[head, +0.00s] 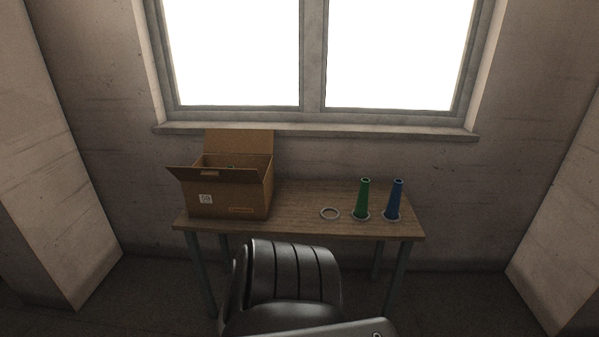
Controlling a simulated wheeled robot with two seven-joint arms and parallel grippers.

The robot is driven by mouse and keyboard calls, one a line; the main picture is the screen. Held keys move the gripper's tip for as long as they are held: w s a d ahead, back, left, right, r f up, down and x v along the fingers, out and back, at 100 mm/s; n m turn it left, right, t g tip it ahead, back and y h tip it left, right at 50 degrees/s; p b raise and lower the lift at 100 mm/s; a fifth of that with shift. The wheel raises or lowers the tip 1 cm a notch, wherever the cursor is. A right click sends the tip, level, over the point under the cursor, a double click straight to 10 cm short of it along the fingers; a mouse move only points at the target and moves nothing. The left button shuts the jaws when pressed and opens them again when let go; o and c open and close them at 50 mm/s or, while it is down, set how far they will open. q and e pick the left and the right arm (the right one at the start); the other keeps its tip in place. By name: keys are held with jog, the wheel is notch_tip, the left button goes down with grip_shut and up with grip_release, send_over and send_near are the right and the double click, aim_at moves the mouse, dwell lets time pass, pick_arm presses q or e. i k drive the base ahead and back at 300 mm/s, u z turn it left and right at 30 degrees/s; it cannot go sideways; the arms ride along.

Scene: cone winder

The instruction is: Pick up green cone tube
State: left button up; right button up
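The green cone tube (362,198) stands upright on the right part of the wooden table, in a pale ring-shaped base. A blue cone tube (395,199) stands upright just to its right in a similar base. An empty pale ring (330,213) lies on the table to the left of the green tube. Neither of my grippers shows in the head view.
An open cardboard box (228,196) stands on the left part of the table (300,226). A dark chair (285,275) stands in front of the table, left of the tubes. A window and its sill are behind. The tabletop between box and ring is clear.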

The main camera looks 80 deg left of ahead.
aim_at(361, 211)
jog(key=u, duration=2.15)
jog(key=k, duration=0.55)
jog(key=u, duration=1)
jog(key=i, duration=1.65)
jog(key=z, duration=0.5)
